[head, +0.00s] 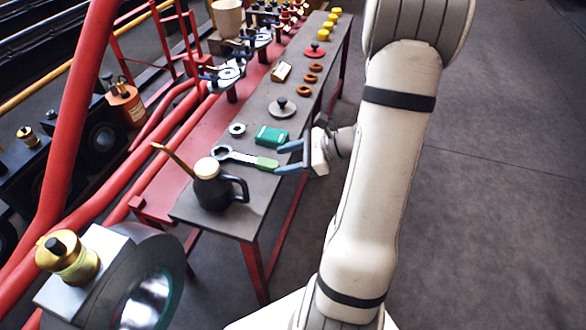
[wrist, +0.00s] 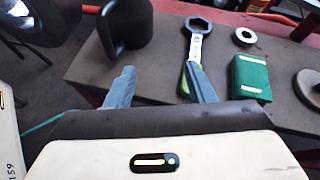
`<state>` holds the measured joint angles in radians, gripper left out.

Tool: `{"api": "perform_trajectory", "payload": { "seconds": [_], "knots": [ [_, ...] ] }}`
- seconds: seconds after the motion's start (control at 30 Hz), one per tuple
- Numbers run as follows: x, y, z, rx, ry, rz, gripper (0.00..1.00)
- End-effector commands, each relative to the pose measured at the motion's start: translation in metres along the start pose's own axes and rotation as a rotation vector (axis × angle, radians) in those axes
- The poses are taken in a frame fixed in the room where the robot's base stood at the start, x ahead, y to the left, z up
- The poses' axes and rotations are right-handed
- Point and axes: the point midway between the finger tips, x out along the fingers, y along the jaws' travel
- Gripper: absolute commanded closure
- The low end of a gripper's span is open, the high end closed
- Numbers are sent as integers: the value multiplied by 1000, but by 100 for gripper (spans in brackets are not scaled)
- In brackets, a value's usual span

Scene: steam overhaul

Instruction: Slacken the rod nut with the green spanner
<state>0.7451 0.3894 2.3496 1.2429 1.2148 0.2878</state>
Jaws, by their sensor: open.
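The green spanner (head: 245,159) lies on the grey bench, its green handle toward my gripper and its ring end toward the left. In the wrist view the spanner (wrist: 194,45) lies ahead of my gripper, with the ring end farthest away and part of the handle hidden behind the right finger. My gripper (head: 287,158) is open and empty at the bench's right edge, close to the handle end. Its two blue fingers (wrist: 160,87) also show in the wrist view. I cannot pick out the rod nut for certain.
A black oil can (head: 213,188) stands at the bench's near end, left of the spanner. A green box (head: 272,136) sits just beyond the spanner, with a metal ring (head: 237,129) nearby. Red rails and machinery lie left; the floor at right is clear.

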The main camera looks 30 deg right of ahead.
Motion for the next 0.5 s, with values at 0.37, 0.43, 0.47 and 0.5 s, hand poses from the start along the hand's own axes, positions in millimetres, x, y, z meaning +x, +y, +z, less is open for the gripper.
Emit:
{"api": "perform_trajectory", "payload": {
  "seconds": [0.37,0.43,0.47,0.5],
  "knots": [
    [1,-32,-66,218,-93,-192,51],
    [8,-33,-66,216,-93,-190,51],
    [12,-33,-66,216,-93,-189,51],
    [18,-34,-66,215,-93,-189,51]
  ]
}}
